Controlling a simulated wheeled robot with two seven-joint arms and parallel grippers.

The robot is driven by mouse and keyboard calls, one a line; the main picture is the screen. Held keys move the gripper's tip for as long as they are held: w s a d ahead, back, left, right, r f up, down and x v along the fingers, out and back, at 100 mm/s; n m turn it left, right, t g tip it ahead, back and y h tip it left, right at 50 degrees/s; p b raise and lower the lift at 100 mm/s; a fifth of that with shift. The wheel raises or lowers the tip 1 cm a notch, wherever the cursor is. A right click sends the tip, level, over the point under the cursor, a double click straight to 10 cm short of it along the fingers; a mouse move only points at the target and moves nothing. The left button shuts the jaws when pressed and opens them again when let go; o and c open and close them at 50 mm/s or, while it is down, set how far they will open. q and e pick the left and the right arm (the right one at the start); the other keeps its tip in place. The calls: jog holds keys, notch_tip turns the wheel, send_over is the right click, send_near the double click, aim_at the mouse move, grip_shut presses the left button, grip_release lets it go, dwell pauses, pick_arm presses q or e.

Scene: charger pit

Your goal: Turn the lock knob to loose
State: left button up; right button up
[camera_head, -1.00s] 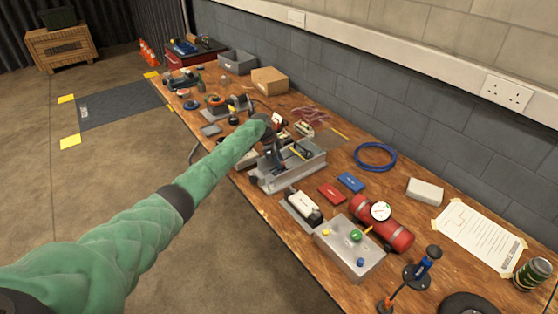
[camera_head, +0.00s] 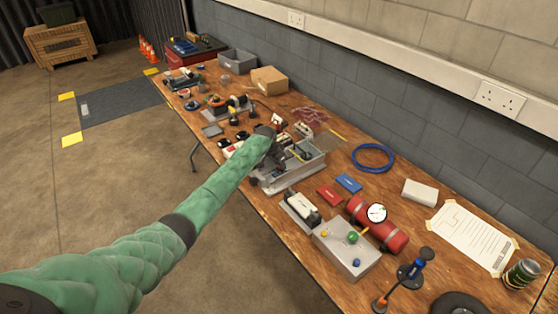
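A grey metal fixture (camera_head: 303,170), like an open-topped tray, stands on the workbench in the middle of the head view. A small dark round part sits at its near left end and may be the lock knob, but it is too small to tell. My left arm reaches in from the left, in a green sleeve. Its dark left gripper (camera_head: 272,160) is over the left part of the fixture and hides some of it. The fingers blend with the dark parts there, so contact and opening cannot be made out. My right gripper is not in view.
Right of the fixture lie a red block (camera_head: 329,196) and a blue block (camera_head: 348,183). A grey box with coloured buttons (camera_head: 346,262) and a red cylinder with a gauge (camera_head: 388,237) stand nearer. Several tools crowd the bench's far left. A block wall runs behind.

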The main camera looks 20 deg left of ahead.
pick_arm(q)
jog(key=n+p, duration=0.1)
jog(key=n+y, duration=0.1)
jog(key=n, duration=0.1)
jog(key=n+p, duration=0.1)
jog(key=n, duration=0.1)
jog(key=shift+d+r+t+y+p, duration=0.2)
jog(key=shift+d+t+y+p, duration=0.1)
jog(key=shift+t+y, duration=0.1)
jog(key=shift+f+n+y+p, duration=0.1)
jog(key=shift+n+y+p, duration=0.35)
jog(key=shift+n, duration=0.85)
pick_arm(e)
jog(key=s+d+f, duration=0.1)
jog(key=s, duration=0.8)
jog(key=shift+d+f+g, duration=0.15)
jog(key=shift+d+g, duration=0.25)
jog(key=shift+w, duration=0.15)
pick_arm(q)
jog(key=o, duration=1)
jog(key=shift+c, duration=0.2)
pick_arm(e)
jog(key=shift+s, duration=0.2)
